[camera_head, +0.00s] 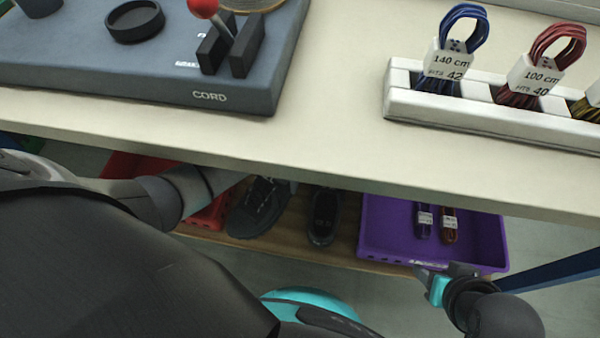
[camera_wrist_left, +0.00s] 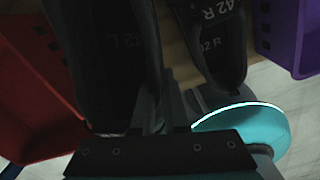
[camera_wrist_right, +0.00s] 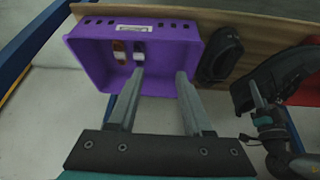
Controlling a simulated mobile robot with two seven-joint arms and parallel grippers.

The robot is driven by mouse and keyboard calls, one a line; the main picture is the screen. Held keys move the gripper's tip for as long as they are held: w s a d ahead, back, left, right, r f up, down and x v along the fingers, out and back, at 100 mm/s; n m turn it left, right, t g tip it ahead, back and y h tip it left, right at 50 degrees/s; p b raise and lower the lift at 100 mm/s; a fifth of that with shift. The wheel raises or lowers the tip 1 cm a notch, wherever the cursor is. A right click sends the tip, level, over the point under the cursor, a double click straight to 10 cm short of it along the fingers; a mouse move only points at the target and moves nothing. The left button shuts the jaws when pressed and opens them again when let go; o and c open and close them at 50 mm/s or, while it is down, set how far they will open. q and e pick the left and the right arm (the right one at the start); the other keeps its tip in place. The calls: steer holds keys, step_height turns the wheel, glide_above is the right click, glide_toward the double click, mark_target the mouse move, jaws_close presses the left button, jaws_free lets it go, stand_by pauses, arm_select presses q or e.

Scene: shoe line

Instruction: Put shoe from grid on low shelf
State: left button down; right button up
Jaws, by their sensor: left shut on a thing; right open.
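A dark shoe marked "42 L" (camera_wrist_left: 118,45) is held by its side in my left gripper (camera_wrist_left: 168,115), which is shut on it. In the head view this shoe (camera_head: 262,205) is over the low wooden shelf (camera_head: 300,252), under the tabletop; I cannot tell whether it touches the board. A second dark shoe, marked "42 R" (camera_wrist_left: 215,55), stands on the shelf beside it, on the right in the head view (camera_head: 323,215). My right gripper (camera_wrist_right: 160,75) is open and empty, in front of the purple crate; the head view also shows it (camera_head: 440,278).
The purple crate (camera_head: 375,235) on the shelf holds two lace bundles (camera_head: 436,222). A red crate (camera_wrist_left: 40,100) is on the shoes' other side. Above is the tabletop (camera_head: 330,120) with a grey CORD fixture (camera_head: 190,85) and a white lace rack (camera_head: 420,100). Blue posts (camera_head: 560,270) stand near.

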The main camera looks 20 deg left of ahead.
mark_target(291, 197)
arm_select(q)
step_height(291, 197, down, 4)
steer(key=b, duration=0.2)
steer(key=shift+s+f+b, duration=0.1)
steer(key=shift+b, duration=0.2)
steer(key=shift+f+b, duration=0.5)
steer(key=shift+f, duration=0.25)
steer(key=shift+f+b, duration=0.5)
steer(key=shift+f, duration=0.25)
steer(key=shift+f+b, duration=0.35)
steer(key=shift+f, duration=0.15)
steer(key=shift+f+b, duration=0.3)
steer(key=shift+f, duration=0.35)
arm_select(e)
steer(key=w+a+r+t+y, duration=0.3)
steer(key=w+a+t+y, duration=0.1)
steer(key=a+t, duration=0.6)
steer(key=shift+w+a+t+y, duration=0.2)
steer(key=shift+a+t+y, duration=0.1)
steer(key=shift+y, duration=0.4)
